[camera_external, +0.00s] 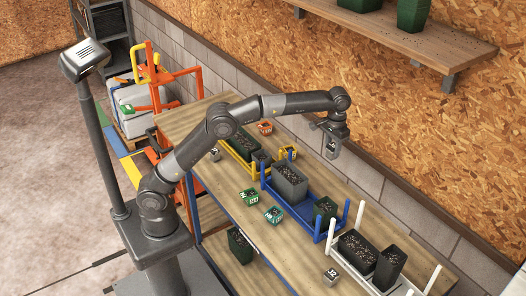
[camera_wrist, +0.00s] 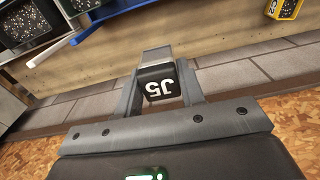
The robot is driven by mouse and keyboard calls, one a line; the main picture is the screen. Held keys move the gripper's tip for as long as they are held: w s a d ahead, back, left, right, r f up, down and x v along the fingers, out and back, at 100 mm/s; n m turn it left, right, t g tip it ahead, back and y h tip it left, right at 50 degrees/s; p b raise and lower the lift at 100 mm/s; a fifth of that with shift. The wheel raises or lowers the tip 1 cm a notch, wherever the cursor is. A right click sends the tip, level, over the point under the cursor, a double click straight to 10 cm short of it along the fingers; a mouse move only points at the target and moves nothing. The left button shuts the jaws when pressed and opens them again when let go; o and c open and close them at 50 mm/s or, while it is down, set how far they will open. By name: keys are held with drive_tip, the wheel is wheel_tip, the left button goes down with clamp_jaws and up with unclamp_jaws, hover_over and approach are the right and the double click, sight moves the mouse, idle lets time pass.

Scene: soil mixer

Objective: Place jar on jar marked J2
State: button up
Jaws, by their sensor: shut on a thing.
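My gripper (camera_external: 333,133) is raised above the back edge of the workbench, near the wall. It is shut on a small grey jar (camera_external: 332,149). In the wrist view, the held jar (camera_wrist: 158,85) shows a dark label reading J5, upside down, between the two fingers (camera_wrist: 160,90). Two other grey jars stand on the bench: one (camera_external: 331,277) at the front right, beside the white rack, and one (camera_external: 215,154) at the left, near the yellow rack. Their labels are too small to read surely, so I cannot tell which is J2.
Yellow, blue (camera_external: 306,207) and white (camera_external: 392,270) racks hold black planters of soil. A shelf (camera_external: 400,35) juts from the wall above.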

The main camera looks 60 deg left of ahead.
drive_tip(key=s+d, duration=1.9)
drive_tip(key=d, duration=0.4)
drive_tip(key=s+d, duration=0.5)
drive_tip(key=s, duration=0.4)
drive_tip(key=s+d, duration=0.4)
drive_tip(key=s, duration=0.5)
hover_over(332, 273)
wheel_tip(332, 273, down, 12)
drive_tip(key=shift+r, duration=0.1)
drive_tip(key=shift+w+f, duration=0.1)
drive_tip(key=shift+f, duration=2)
